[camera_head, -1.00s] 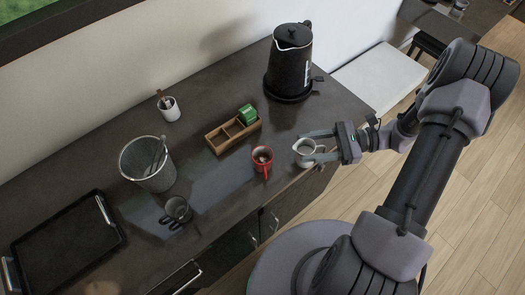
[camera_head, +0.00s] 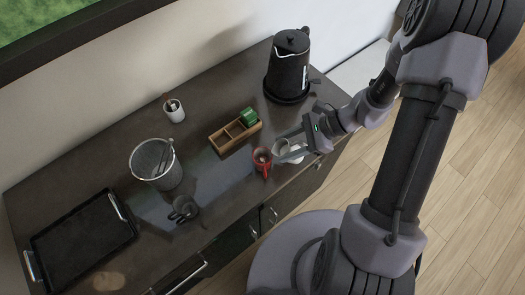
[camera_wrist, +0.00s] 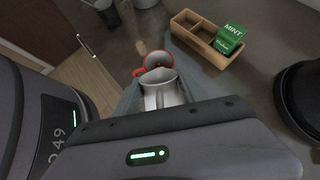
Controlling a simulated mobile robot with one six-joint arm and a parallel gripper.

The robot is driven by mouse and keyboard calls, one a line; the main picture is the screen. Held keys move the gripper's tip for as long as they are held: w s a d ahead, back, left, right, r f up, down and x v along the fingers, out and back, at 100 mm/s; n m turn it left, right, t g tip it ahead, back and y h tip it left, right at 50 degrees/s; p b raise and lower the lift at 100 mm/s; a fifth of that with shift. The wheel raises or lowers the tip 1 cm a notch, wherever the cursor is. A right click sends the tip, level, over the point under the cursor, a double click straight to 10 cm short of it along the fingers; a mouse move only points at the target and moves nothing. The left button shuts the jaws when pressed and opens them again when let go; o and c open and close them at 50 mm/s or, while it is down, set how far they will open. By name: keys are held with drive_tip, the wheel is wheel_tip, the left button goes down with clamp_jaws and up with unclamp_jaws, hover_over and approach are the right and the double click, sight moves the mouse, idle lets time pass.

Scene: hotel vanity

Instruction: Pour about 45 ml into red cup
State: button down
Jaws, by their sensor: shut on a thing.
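The red cup (camera_head: 262,162) stands on the dark counter near its front edge, and its rim also shows in the wrist view (camera_wrist: 140,70). The pitcher looks tilted toward the cup. I cannot tell whether they touch, and no stream of liquid is visible.
A wooden tea box (camera_head: 235,137) with a green packet is behind the cup. A black kettle (camera_head: 290,65) stands at the back right.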

drive_tip(key=shift+a+r+h+p, duration=0.3)
drive_tip(key=shift+h+p, duration=0.1)
drive_tip(key=shift+p, duration=0.1)
drive_tip(key=shift+a+r+h+p, duration=0.2)
drive_tip(key=shift+h+p, duration=0.45)
drive_tip(key=shift+p, duration=0.25)
drive_tip(key=shift+a+r+h+p, duration=0.1)
drive_tip(key=shift+r+h+p, duration=0.1)
drive_tip(key=shift+h+p, duration=0.55)
drive_tip(key=shift+a+r+h+p, duration=0.2)
drive_tip(key=shift+h+p, duration=0.4)
drive_tip(key=shift+p, duration=0.55)
drive_tip(key=shift+a+r+h+p, duration=0.1)
drive_tip(key=shift+a+h+p, duration=0.15)
drive_tip(key=shift+h+p, duration=0.65)
drive_tip(key=shift+a+r+h+p, duration=0.2)
drive_tip(key=shift+a+h+p, duration=0.5)
drive_tip(key=shift+p, duration=1.25)
